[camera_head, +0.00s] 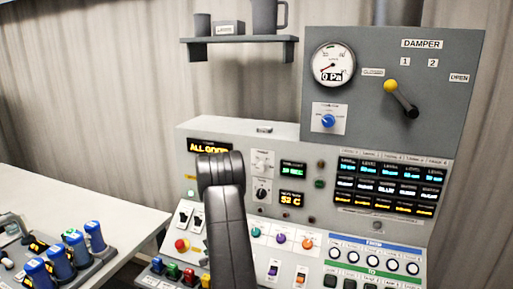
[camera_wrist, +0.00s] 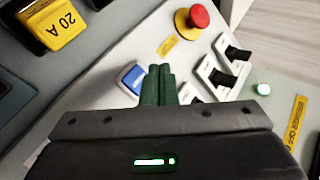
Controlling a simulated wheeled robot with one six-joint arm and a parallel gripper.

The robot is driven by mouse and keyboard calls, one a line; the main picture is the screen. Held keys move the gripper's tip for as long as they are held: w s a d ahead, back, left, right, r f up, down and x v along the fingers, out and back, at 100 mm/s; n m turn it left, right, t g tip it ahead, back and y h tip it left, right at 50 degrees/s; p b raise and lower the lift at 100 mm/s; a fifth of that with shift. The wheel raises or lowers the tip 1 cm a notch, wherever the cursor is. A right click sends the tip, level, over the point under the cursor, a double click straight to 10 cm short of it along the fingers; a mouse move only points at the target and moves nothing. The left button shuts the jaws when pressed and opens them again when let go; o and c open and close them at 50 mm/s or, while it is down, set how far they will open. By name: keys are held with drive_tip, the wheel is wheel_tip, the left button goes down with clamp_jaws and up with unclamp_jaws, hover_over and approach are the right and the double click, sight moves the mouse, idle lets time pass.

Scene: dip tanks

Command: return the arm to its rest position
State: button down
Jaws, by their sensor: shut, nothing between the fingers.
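My gripper (camera_wrist: 160,72) shows in the wrist view as two dark green fingers pressed together, with nothing between them. It points at the sloped face of the console (camera_head: 290,170). A blue rocker switch (camera_wrist: 131,79) lies just left of the fingertips; whether they touch it I cannot tell. In the head view my dark grey arm (camera_head: 228,215) rises from the bottom edge in front of the console's left-middle part. The gripper itself is hidden in that view.
Near the gripper are a red mushroom button (camera_wrist: 198,16), black rocker switches (camera_wrist: 225,75) and a yellow 20 A switch (camera_wrist: 52,28). A damper panel (camera_head: 430,110) with a yellow-knobbed lever (camera_head: 400,98) stands at upper right. A side table (camera_head: 110,205) with blue-handled switches (camera_head: 60,262) is left.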

drive_tip(key=shift+r+p, duration=0.3)
drive_tip(key=shift+p, duration=0.1)
drive_tip(key=f+b, duration=0.1)
drive_tip(key=b, duration=0.3)
drive_tip(key=shift+s, duration=0.1)
